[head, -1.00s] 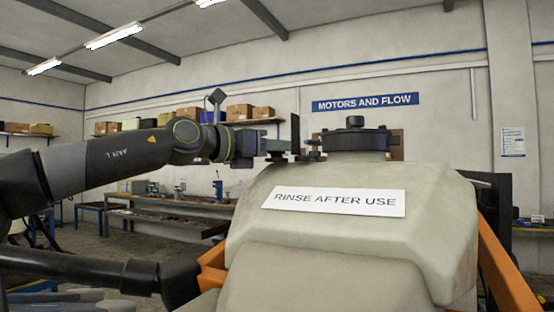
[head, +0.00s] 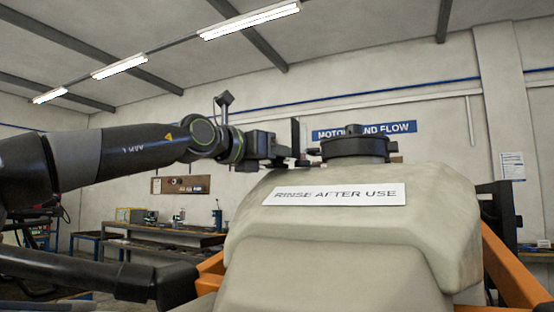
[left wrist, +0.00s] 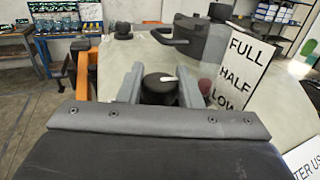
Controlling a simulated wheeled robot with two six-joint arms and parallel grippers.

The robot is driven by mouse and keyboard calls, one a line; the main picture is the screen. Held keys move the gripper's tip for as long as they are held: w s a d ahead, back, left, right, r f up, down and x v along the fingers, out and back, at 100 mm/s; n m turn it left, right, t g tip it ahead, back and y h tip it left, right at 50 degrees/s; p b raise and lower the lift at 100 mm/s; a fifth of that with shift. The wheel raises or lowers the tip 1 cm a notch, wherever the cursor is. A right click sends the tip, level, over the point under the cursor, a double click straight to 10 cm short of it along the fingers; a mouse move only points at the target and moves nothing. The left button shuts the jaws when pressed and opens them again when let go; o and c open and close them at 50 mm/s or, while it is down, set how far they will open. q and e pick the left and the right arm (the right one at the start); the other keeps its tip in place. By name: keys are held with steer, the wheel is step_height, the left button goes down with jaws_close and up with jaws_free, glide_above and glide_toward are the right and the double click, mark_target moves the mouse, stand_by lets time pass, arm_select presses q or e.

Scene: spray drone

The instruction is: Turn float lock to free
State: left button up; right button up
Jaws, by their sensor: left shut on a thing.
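My left gripper (head: 297,152) reaches in from the left to the top of the pale tank (head: 330,235), beside its black lid (head: 354,147). In the left wrist view, its two grey fingers (left wrist: 159,90) are shut on a round black knob (left wrist: 158,88) with a white pointer mark, which looks like the float lock. The pointer points to the right and slightly up in that view. The knob is hidden or too small to make out in the head view. My right gripper is not in view.
A dark red knob (left wrist: 205,86) stands just right of the fingers. A FULL, HALF, LOW sign (left wrist: 243,70) is beyond it. The tank bears a RINSE AFTER USE label (head: 333,195). An orange frame (head: 508,265) flanks the tank. A workbench (head: 165,240) is behind.

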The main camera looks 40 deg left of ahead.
arm_select(q)
steer(key=shift+r, duration=0.1)
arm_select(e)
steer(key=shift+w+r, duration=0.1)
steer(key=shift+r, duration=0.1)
arm_select(q)
steer(key=o, duration=1)
steer(key=shift+c, duration=0.2)
steer(key=shift+s, duration=0.15)
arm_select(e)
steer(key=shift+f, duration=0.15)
arm_select(q)
steer(key=s+b, duration=0.4)
steer(key=s, duration=0.2)
steer(key=shift+a, duration=0.15)
steer(key=s+b, duration=0.3)
steer(key=s, duration=0.8)
steer(key=shift+a, duration=0.2)
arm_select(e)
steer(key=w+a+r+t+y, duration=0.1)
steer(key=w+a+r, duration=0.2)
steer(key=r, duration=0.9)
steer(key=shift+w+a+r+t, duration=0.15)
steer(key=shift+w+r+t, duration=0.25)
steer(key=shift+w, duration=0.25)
arm_select(q)
steer(key=shift+s, duration=0.1)
